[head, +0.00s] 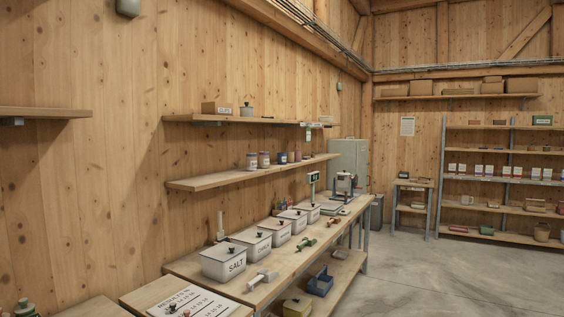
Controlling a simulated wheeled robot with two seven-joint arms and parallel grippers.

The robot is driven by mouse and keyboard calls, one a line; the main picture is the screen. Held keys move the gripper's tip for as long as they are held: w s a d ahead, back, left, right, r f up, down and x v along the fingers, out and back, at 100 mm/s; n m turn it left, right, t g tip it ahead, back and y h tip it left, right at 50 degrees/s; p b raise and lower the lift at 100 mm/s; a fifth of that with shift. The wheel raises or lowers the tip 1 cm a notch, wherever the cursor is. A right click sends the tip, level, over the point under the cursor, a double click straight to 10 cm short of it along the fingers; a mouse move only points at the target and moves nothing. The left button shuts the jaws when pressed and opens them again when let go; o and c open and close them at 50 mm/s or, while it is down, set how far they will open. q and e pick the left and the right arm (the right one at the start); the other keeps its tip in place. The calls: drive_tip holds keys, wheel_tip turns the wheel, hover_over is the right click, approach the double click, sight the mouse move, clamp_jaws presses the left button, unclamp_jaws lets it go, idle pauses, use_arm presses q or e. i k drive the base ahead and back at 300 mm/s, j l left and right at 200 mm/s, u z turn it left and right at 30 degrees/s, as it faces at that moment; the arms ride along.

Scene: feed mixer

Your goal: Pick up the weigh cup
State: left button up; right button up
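I cannot pick out the weigh cup with certainty. A small grey lidded pot (247,109) stands on the upper wall shelf beside a box (215,108) with lettering that seems to read "CUPS". A scale display (313,178) with green digits stands on a post at the back of the workbench (240,293); whatever is on its pan is too small to tell. A pale scoop-like tool (263,279) lies at the bench front, with a green one (307,245) and a reddish one (333,222) farther along. Neither of my grippers is in view.
White lidded bins, the nearest marked SALT (224,262), line the bench. A lettered board (190,302) lies at the near end. Jars (264,160) stand on the lower wall shelf (205,182). A blue crate (320,283) sits underneath. The floor (430,280) at right is clear.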

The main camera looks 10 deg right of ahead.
sight(281, 156)
drive_tip(key=i+l+z, duration=0.6)
drive_tip(key=i+l, duration=0.2)
drive_tip(key=i+l+z, duration=0.3)
drive_tip(key=i, duration=0.15)
drive_tip(key=i+l+z, duration=0.1)
drive_tip(key=i+z, duration=0.2)
drive_tip(key=i, duration=0.15)
drive_tip(key=i+z, duration=0.3)
drive_tip(key=i, duration=0.2)
drive_tip(key=i+u, duration=0.25)
drive_tip(key=i, duration=0.2)
drive_tip(key=i+l+u, duration=0.2)
drive_tip(key=i, duration=0.25)
drive_tip(key=i+l+u, duration=0.25)
drive_tip(key=i, duration=0.2)
drive_tip(key=i+l+u, duration=0.25)
drive_tip(key=i, duration=0.2)
